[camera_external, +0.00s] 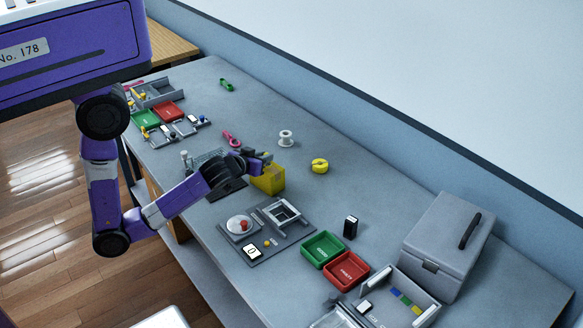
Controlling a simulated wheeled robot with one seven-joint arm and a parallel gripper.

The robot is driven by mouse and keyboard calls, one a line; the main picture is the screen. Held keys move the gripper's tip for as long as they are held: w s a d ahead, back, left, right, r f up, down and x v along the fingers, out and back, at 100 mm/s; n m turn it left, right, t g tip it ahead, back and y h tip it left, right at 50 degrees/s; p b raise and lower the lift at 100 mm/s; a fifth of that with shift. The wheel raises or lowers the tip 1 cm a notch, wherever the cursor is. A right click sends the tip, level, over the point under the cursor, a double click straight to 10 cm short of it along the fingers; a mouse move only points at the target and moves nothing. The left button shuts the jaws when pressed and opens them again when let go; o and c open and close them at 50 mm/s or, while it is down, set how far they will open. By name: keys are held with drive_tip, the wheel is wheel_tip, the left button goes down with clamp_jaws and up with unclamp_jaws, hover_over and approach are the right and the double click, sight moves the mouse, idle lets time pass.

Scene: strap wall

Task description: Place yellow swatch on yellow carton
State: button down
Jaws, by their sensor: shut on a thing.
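The yellow carton (268,183) stands upright on the grey bench, near the middle of the external view. My gripper (265,161) is at the top of the carton, reaching in from the left. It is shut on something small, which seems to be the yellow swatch. The swatch blends with the carton's yellow behind it, and the fingers partly hide it. I cannot tell whether the swatch touches the carton.
A yellow tape roll (320,166) and a white spool (286,138) lie behind the carton. A grey panel (268,245) is in front. Green (322,249) and red (346,271) trays, a black block (350,227) and a grey lidded box (445,245) stand at right.

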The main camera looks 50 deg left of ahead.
drive_tip(key=shift+f, duration=0.7)
drive_tip(key=shift+f, duration=0.2)
drive_tip(key=c, duration=1.4)
unclamp_jaws()
drive_tip(key=shift+o, duration=0.2)
drive_tip(key=shift+r, duration=0.15)
